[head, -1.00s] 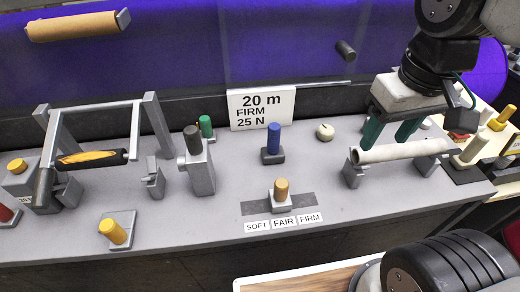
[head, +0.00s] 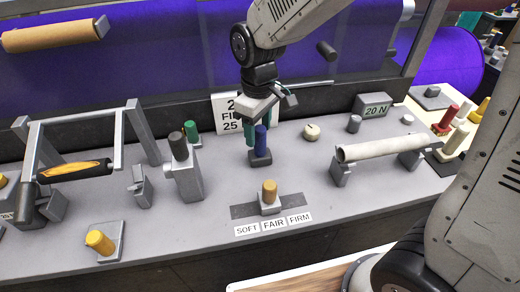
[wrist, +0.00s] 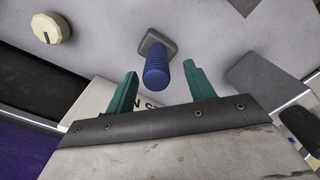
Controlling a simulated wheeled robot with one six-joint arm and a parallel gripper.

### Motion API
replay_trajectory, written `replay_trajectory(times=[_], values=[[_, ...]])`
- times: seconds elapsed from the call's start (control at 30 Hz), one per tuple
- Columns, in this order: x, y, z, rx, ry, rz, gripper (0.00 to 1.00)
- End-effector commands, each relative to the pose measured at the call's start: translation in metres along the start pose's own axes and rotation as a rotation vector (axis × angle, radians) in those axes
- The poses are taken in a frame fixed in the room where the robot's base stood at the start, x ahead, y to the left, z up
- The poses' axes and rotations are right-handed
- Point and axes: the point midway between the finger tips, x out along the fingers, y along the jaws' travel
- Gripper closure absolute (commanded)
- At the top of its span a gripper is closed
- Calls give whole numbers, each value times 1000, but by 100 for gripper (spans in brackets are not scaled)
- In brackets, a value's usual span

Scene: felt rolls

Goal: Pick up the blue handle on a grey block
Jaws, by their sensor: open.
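The blue handle (head: 261,139) stands upright on its small grey block (head: 260,158) near the back middle of the grey bench. My gripper (head: 256,135) is directly at it from above and behind, with its green fingers open. In the wrist view the blue handle (wrist: 156,72) shows between and just beyond the two green fingertips (wrist: 160,68), with clear space on both sides. Its grey block (wrist: 158,43) lies beyond it. The jaws hold nothing. In the head view the gripper partly covers the white sign (head: 228,112) behind the handle.
A cream knob (head: 312,131) is right of the handle. A grey post with a dark handle (head: 183,165) and a green handle (head: 190,131) stand left. A tan handle (head: 269,190) is in front. A pale roll (head: 382,146) rests on supports at right.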

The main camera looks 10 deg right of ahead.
Motion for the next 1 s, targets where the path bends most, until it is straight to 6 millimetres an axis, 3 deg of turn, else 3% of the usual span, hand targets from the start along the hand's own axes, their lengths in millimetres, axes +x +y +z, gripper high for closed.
replay_trajectory(times=[0.3, 0.6, 0.8, 1.0], values=[[44, 4, 2, 1, -3, -1, 46], [50, 4, 2, 2, 0, 0, 46], [50, 4, 2, 2, 0, 0, 95], [50, 4, 2, 2, 0, 0, 95]])
